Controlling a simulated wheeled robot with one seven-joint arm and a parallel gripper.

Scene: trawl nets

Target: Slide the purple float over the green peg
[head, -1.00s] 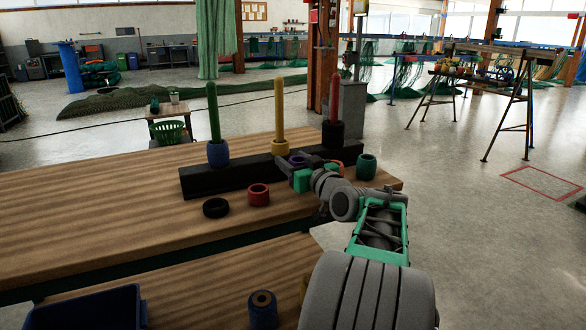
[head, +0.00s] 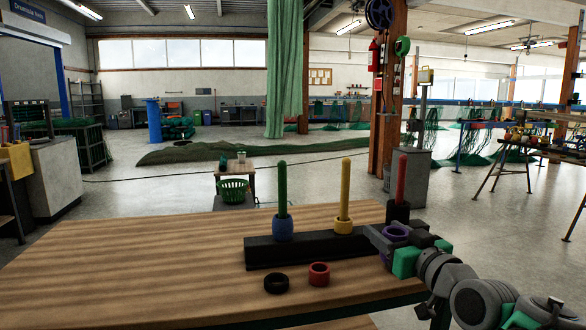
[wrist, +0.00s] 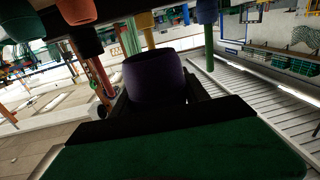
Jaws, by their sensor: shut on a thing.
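The purple float (head: 397,232) is held in my gripper (head: 393,240), which is shut on it, in front of the right end of the black peg base. In the wrist view the purple float (wrist: 154,76) fills the middle, between the fingers. The green peg (head: 282,186) stands upright at the base's left end, its upper part bare, with a blue float (head: 283,229) around its foot. The green peg also shows in the wrist view (wrist: 208,48), apart from the held float.
The black base (head: 300,251) also bears a yellow peg (head: 345,190) with a yellow float (head: 343,227), and a red peg (head: 401,178) with a black float (head: 398,210). The table (head: 150,270) is clear to the left.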

